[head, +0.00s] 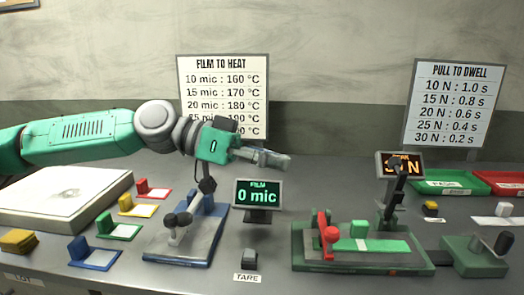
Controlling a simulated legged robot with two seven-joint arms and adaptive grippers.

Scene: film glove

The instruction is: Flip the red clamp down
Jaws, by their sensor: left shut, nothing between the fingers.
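The red clamp (329,236) stands upright at the left end of a green-based fixture (312,266), right of centre in the head view. A green block (359,230) sits on a green strip beside it. My left gripper (286,161) comes in from the left and points right. It is shut and empty, in the air above the small film display and up and left of the red clamp, apart from it. My right gripper is not in view.
A film display (258,194) reading 0 mic stands below my left gripper. A blue-based gauge (187,235) is left of it, a TARE button (249,259) in front. A force display (400,165) rises behind the fixture. Green and red trays (451,183) lie back right.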

